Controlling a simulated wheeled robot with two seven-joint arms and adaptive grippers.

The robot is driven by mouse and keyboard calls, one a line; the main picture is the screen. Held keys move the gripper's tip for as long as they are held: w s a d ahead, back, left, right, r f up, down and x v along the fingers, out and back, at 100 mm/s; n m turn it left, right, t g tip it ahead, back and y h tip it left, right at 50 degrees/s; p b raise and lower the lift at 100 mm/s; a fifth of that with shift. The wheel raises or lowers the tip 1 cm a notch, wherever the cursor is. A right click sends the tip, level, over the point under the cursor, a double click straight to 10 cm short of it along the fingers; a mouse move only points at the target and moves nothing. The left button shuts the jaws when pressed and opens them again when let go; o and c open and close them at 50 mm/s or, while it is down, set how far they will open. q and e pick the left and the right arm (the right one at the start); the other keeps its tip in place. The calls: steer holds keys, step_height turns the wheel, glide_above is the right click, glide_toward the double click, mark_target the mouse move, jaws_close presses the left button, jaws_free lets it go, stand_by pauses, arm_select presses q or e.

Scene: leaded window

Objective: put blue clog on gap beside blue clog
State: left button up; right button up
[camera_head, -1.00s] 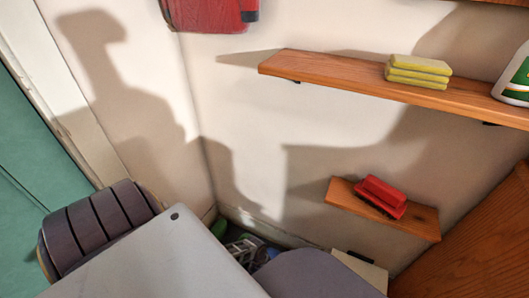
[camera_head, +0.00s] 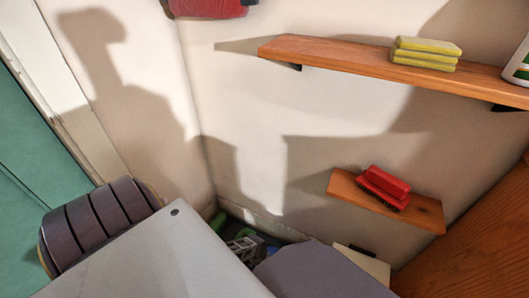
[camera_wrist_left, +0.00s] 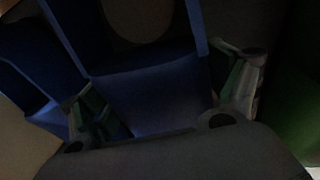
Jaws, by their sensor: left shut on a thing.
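In the left wrist view, which is very dark, a blue clog (camera_wrist_left: 155,95) with a raised rim and a dark opening lies between the two fingers of my left gripper (camera_wrist_left: 168,88). The gripper is shut on it. A second blue clog (camera_wrist_left: 28,65) shows at the left, close beside the left finger. In the head view, my left gripper (camera_head: 244,247) is small and low in the corner near the floor, partly hidden by grey parts in front. The gap beside the other clog is not clear. My right gripper is in neither view.
A green thing (camera_wrist_left: 297,105) stands right of my left gripper in the wrist view. A small wooden shelf (camera_head: 425,211) holds a red brush (camera_head: 386,183). A longer shelf (camera_head: 330,56) above holds yellow sponges (camera_head: 424,54) and a white-green bottle (camera_head: 518,68).

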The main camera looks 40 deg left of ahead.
arm_select(q)
steer(key=shift+f, duration=0.1)
stand_by(0.3)
steer(key=o, duration=1.1)
steer(key=shift+c, duration=0.2)
steer(key=shift+r, duration=0.2)
